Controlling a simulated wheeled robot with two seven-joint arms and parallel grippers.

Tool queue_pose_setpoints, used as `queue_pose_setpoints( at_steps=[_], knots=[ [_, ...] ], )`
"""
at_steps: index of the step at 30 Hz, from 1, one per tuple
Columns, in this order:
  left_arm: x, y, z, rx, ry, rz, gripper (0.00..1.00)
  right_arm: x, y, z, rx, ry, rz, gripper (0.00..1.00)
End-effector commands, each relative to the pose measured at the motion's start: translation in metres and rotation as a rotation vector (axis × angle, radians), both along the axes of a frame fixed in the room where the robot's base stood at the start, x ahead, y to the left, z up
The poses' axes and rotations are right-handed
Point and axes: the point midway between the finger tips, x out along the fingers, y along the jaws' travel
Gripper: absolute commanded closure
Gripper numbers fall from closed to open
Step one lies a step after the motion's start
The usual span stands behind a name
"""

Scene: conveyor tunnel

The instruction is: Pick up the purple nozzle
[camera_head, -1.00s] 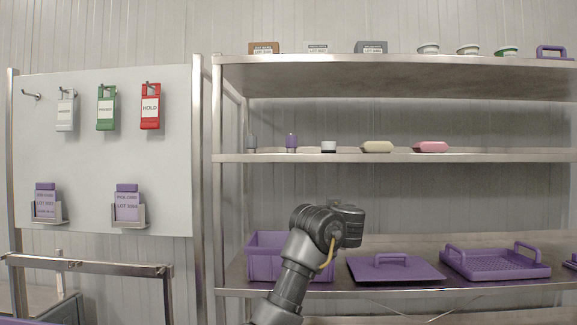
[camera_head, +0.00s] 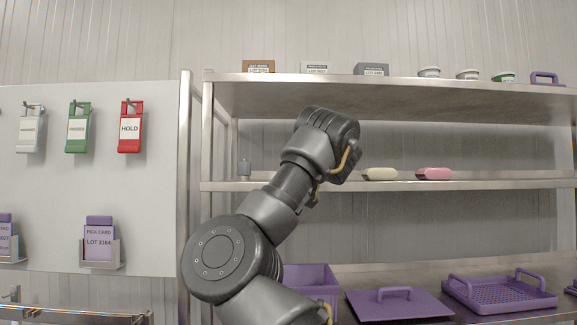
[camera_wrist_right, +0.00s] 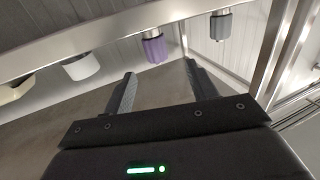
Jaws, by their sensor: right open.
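The purple nozzle (camera_wrist_right: 154,47) is in the upper middle of the right wrist view, standing on the middle shelf, which appears upside down there. My right gripper (camera_wrist_right: 158,69) is open and empty. Its two fingers point toward the nozzle, which shows a little beyond the gap between the fingertips. Whether the fingers reach around it cannot be told. In the head view my right arm covers the nozzle and the fingertips are hidden. My left gripper is not in view.
A grey nozzle (camera_head: 244,168) stands near the middle shelf's left post; a white-tipped piece (camera_wrist_right: 82,66) stands on the purple nozzle's other side. Cream (camera_head: 380,174) and pink (camera_head: 433,174) blocks lie farther right. The upper shelf (camera_head: 400,91) is above, a purple bin (camera_head: 318,278) below.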

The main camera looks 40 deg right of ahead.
Motion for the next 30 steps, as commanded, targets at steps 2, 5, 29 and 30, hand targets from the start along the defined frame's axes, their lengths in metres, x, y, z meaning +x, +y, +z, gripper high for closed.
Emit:
queue_pose_setpoints(
  at_steps=[2, 5, 29, 30],
  knots=[
    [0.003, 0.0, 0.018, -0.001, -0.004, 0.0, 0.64, 0.01, -0.007, 0.005, -0.002, 0.005, -0.007, 0.42],
    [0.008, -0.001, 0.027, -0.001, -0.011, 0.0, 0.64, 0.017, -0.012, 0.005, -0.002, 0.002, -0.011, 0.42],
    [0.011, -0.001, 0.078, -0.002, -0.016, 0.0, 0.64, 0.068, -0.03, 0.006, 0.002, 0.005, 0.0, 0.42],
    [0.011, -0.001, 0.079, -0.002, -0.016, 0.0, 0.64, 0.071, -0.031, 0.005, 0.002, 0.005, -0.001, 0.42]
  ],
)
